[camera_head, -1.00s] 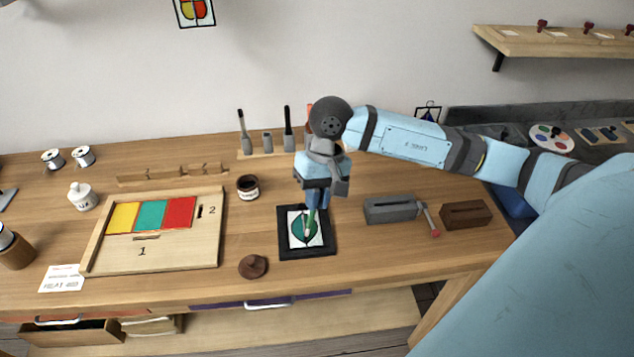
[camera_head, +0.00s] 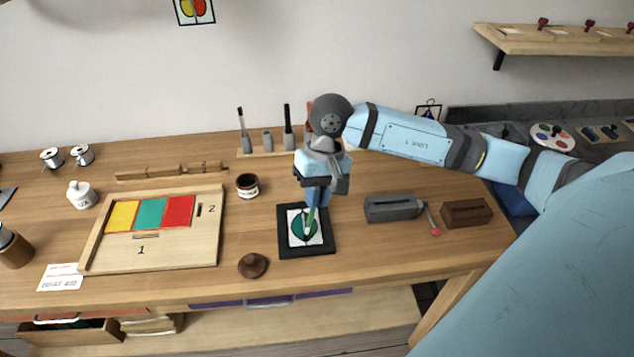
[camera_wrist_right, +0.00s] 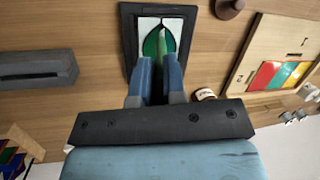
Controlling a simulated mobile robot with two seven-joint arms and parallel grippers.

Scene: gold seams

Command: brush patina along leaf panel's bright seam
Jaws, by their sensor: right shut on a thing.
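The leaf panel (camera_head: 298,239) lies flat on a black mat on the bench, a green leaf shape on white glass. It also shows in the right wrist view (camera_wrist_right: 149,24). My right gripper (camera_head: 314,200) points down over the panel and is shut on a green-handled brush (camera_head: 311,218). In the right wrist view the brush (camera_wrist_right: 161,45) stands between the fingers, its lower end over the leaf's middle. Whether the tip touches the seam cannot be told. The patina jar (camera_head: 247,186) stands open, left of and behind the panel. My left gripper is not in view.
A brown round lid (camera_head: 253,265) lies left of the black mat (camera_head: 286,251). A wooden tray (camera_head: 180,253) with coloured glass is further left.

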